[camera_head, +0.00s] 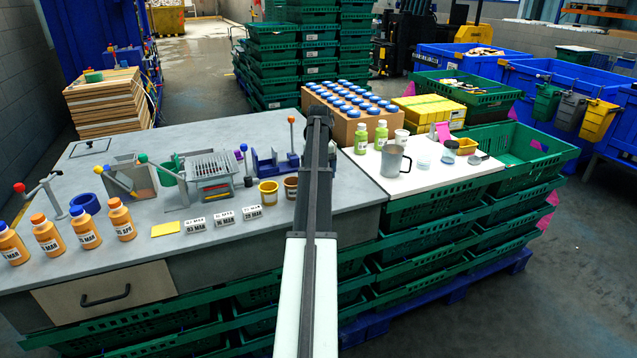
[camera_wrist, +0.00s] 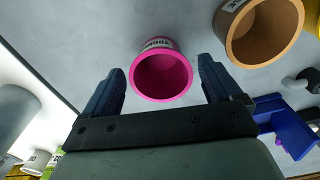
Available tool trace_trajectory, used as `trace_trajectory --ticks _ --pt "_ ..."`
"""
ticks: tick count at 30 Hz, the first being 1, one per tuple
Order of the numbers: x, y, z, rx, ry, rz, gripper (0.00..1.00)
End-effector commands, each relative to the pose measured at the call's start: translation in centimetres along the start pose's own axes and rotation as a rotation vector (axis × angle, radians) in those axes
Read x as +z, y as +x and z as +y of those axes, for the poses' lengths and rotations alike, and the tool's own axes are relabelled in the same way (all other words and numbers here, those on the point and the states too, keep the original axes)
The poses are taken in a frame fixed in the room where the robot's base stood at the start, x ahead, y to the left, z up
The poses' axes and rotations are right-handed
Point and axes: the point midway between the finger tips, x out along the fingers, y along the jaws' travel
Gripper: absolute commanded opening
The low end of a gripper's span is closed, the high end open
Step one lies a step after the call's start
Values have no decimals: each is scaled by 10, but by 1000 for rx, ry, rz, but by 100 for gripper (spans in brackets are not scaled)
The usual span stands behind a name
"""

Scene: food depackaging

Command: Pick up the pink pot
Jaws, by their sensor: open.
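The pink pot (camera_wrist: 162,75) is in the wrist view, with its round open mouth facing the camera and a white label with dark print on its side. It stands on the grey worktop. My gripper (camera_wrist: 163,80) is open, with one dark finger on each side of the pot. The pot's rim shows between the fingers, with a gap on both sides; I cannot tell the height between them. In the head view my arm hides the pot and the gripper's fingers.
A brown pot (camera_wrist: 265,32) stands close by at the upper right in the wrist view, and a blue fixture (camera_wrist: 290,128) is below it. A grey jug (camera_head: 394,161) stands on the white board (camera_head: 440,181) to the right.

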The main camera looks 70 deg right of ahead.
Motion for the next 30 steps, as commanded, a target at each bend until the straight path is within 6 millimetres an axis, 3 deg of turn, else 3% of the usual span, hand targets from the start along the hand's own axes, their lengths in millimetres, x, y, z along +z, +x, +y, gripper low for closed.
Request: trace_trajectory --ticks 6,13,30 --pt "0 26 -1 0 -1 0 92" --pt "0 27 -1 0 -1 1 92" --pt "0 27 -1 0 -1 1 38"
